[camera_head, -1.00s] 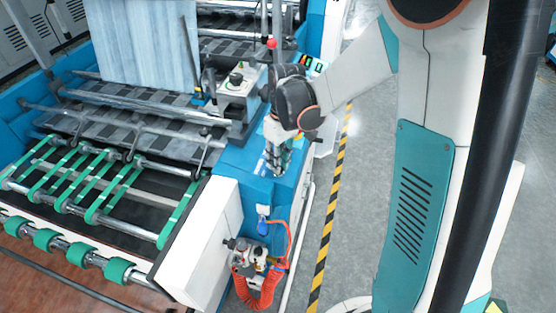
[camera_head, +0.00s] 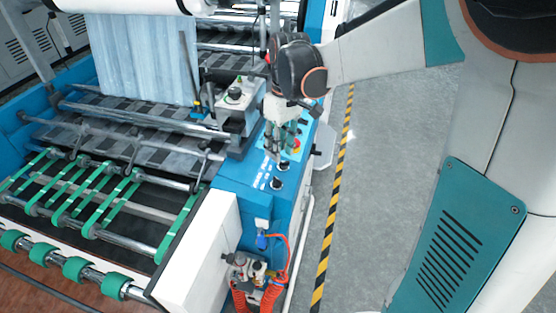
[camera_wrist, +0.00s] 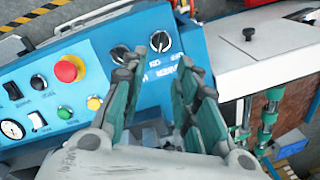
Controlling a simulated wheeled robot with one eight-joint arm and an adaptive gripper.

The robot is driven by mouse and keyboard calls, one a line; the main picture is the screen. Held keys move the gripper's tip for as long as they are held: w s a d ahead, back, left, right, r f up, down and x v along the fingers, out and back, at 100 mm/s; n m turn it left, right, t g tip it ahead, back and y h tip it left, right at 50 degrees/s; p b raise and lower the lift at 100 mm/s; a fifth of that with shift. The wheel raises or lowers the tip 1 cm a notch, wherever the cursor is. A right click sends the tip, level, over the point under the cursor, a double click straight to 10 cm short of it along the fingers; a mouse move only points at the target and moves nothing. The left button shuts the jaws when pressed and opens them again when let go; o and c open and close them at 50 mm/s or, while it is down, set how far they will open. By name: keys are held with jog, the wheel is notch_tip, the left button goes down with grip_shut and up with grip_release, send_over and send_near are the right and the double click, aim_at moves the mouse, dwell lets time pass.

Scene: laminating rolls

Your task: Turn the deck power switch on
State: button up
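A blue control panel (camera_head: 257,174) sits on the machine's right side and also fills much of the wrist view (camera_wrist: 150,90). Two black rotary knobs, one (camera_wrist: 160,41) and another (camera_wrist: 121,54), are at the panel's top edge in the wrist view. In the head view two knobs (camera_head: 282,168) (camera_head: 277,184) show near the panel's front end. The labels are too blurred to tell which control is the deck power switch. My gripper (camera_wrist: 158,75) is open and empty, its fingers spread over the panel just below the knobs in the wrist view. In the head view my gripper (camera_head: 281,143) points down at the panel.
A red mushroom button (camera_wrist: 69,68), a green button (camera_wrist: 65,112), a yellow button (camera_wrist: 94,103) and small switches lie left of my fingers. A grey raised box (camera_head: 236,97) stands beside the panel. Clear floor (camera_head: 385,150) lies right of the striped line.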

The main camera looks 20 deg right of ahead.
jog(key=shift+d+r, duration=0.1)
jog(key=shift+r, duration=1)
jog(key=shift+w, duration=0.1)
jog(key=s+r+m+t, duration=0.1)
jog(key=s+m+t, duration=0.1)
jog(key=s, duration=0.6)
jog(key=s+a+r+m+t+h, duration=0.1)
jog(key=s+r+m+t, duration=0.1)
jog(key=s+t, duration=0.3)
jog(key=shift+s+r+m, duration=0.15)
jog(key=shift+s+m, duration=0.25)
jog(key=shift+s, duration=1.55)
jog(key=shift+a, duration=0.1)
